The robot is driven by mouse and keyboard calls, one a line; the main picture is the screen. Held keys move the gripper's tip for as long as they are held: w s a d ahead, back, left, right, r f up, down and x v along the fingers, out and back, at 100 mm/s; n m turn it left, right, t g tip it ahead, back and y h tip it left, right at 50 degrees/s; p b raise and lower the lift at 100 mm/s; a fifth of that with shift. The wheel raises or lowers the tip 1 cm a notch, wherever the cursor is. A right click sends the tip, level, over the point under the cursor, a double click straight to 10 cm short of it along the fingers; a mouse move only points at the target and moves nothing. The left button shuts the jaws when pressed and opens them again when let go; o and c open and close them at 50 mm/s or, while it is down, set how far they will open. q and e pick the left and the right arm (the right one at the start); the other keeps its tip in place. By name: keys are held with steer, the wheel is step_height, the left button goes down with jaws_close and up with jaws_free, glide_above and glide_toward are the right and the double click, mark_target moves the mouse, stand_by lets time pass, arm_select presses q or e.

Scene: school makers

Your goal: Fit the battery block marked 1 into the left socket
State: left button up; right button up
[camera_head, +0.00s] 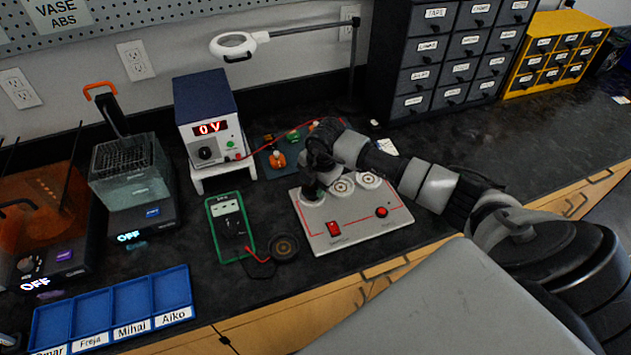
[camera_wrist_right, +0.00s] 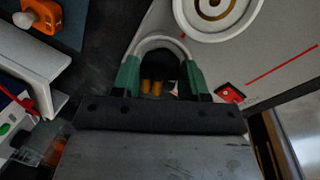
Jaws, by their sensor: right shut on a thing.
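The light grey socket panel (camera_head: 350,236) lies on the dark bench, with a red switch and a red button on its front part. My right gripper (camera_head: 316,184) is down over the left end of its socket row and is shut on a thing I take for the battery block. In the wrist view, green parts show at both sides of the right gripper (camera_wrist_right: 160,80), with yellow-gold pieces between them. The white rim of the left socket (camera_wrist_right: 160,40) arcs just behind. The block's mark and how deep it sits are hidden. My left gripper is out of view.
The middle socket (camera_head: 341,186) and right socket (camera_head: 369,180) look empty. A power supply (camera_head: 209,125) reading 0 V stands on a white stand behind left. A green multimeter (camera_head: 230,226) lies left of the panel. Small coloured parts sit on a blue mat (camera_head: 264,163) behind.

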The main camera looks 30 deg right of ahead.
steer(key=shift+f+b, duration=0.45)
steer(key=shift+f, duration=0.15)
stand_by(0.5)
steer(key=o, duration=0.7)
steer(key=shift+c, duration=0.2)
step_height(320, 180, up, 11)
steer(key=s+p, duration=0.2)
steer(key=p, duration=0.7)
steer(key=shift+d+p, duration=0.25)
steer(key=shift+p, duration=0.15)
steer(key=shift+a+f, duration=0.1)
